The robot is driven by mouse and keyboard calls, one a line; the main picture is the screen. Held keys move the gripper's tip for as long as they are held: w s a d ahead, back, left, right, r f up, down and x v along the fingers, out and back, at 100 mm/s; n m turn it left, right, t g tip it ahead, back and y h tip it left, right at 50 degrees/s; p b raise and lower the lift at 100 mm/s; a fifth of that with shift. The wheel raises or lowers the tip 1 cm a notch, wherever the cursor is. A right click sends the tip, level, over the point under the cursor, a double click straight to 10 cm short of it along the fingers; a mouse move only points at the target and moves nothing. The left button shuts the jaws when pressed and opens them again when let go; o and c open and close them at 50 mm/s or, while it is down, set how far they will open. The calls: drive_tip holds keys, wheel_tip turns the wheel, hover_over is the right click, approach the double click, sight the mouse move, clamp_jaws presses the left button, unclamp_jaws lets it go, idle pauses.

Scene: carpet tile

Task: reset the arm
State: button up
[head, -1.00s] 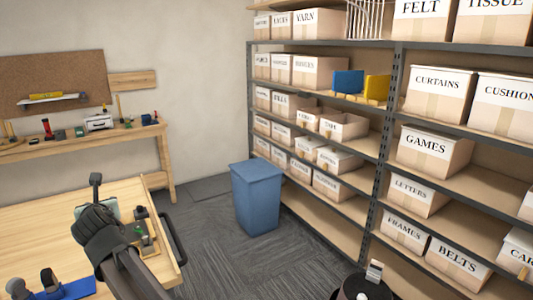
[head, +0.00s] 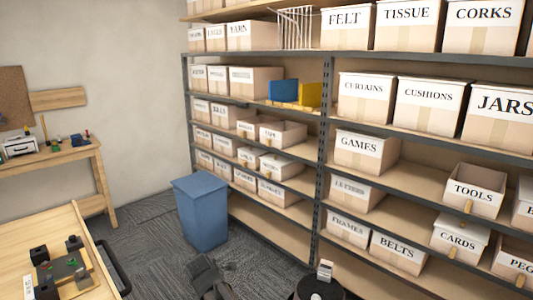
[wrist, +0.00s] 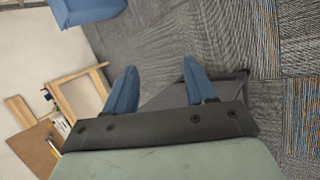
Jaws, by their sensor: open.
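My gripper (wrist: 160,88) shows in the wrist view with two blue fingers spread apart and nothing between them. In the head view a dark part of my arm (head: 208,278) shows at the bottom edge, in front of the carpet and right of the wooden table. The fingers cannot be made out in the head view.
A blue bin (head: 203,212) stands on the carpet before the shelving (head: 322,165), which holds several labelled boxes. A wooden table (head: 45,235) with small dark items is at lower left. A workbench (head: 50,157) stands behind it. Carpet between table and bin is clear.

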drive_tip(key=s+d+f+m+g+h, duration=0.1)
drive_tip(key=d+f+m, duration=0.3)
drive_tip(key=d, duration=0.4)
drive_tip(key=s+d+f+m+g, duration=0.2)
drive_tip(key=d+f+m, duration=0.25)
drive_tip(key=d, duration=0.25)
drive_tip(key=s+d+f+m+g+h, duration=0.1)
drive_tip(key=d+f+m, duration=0.3)
drive_tip(key=d, duration=0.4)
drive_tip(key=s+d+f+m+g, duration=0.2)
drive_tip(key=s+d+f+m, duration=0.25)
drive_tip(key=d+m, duration=0.2)
drive_tip(key=s+d+f+m+g, duration=0.2)
drive_tip(key=s+d+f+m, duration=0.3)
drive_tip(key=d, duration=0.3)
drive_tip(key=s+f+g, duration=0.2)
drive_tip(key=s+f, duration=0.4)
drive_tip(key=s, duration=0.4)
drive_tip(key=s+f+g, duration=0.2)
drive_tip(key=s+f, duration=0.4)
drive_tip(key=s, duration=0.4)
drive_tip(key=s+f+g, duration=0.2)
drive_tip(key=s+f, duration=0.5)
drive_tip(key=s, duration=0.3)
drive_tip(key=shift+s, duration=0.3)
